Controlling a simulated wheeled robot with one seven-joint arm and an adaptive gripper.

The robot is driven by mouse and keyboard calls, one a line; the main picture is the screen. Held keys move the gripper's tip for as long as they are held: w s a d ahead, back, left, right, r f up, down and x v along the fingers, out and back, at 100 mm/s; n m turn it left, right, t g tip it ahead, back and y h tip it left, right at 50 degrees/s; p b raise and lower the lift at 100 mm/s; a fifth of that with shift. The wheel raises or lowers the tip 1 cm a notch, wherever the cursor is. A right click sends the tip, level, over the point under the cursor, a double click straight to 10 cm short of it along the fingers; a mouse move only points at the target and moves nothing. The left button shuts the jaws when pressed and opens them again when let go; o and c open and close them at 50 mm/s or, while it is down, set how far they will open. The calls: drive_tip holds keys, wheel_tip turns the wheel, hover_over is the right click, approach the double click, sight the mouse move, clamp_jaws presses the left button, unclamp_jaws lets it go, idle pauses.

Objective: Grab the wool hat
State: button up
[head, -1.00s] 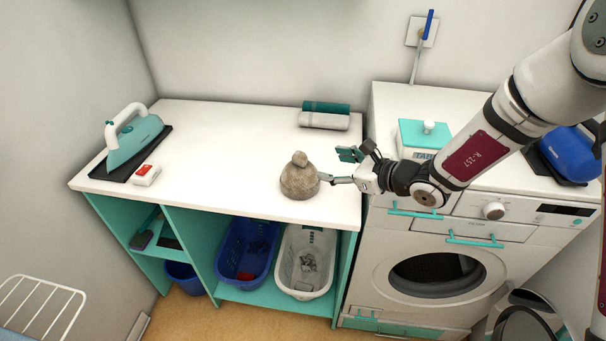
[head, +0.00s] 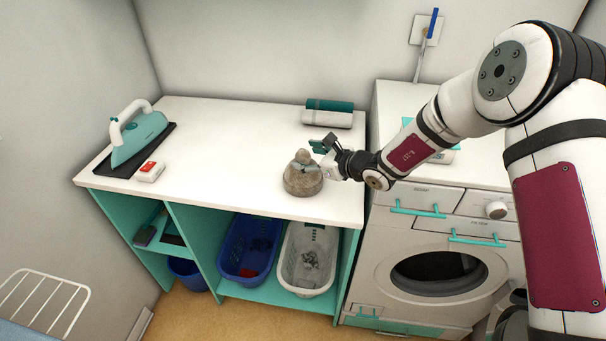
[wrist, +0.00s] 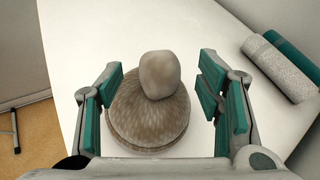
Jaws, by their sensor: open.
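The wool hat (head: 301,181) is grey-brown with a round pompom on top. It sits upright on the white counter (head: 225,140), near its front right part. My gripper (head: 313,156) is open and has come to the hat from the right. In the wrist view the hat (wrist: 148,112) lies between the two green-padded fingers of my gripper (wrist: 160,95). The left finger looks close to the hat's side, and a gap shows on the right. In the head view one finger crosses in front of the hat's upper part.
Two rolled towels (head: 328,117) lie behind the gripper at the counter's back right. An iron (head: 138,135) and a small white-and-red box (head: 149,171) stand at the left. The washing machine (head: 440,250) adjoins the counter's right side. The counter's middle is clear.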

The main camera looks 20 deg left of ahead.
clamp_jaws()
drive_tip(key=shift+r, duration=0.2)
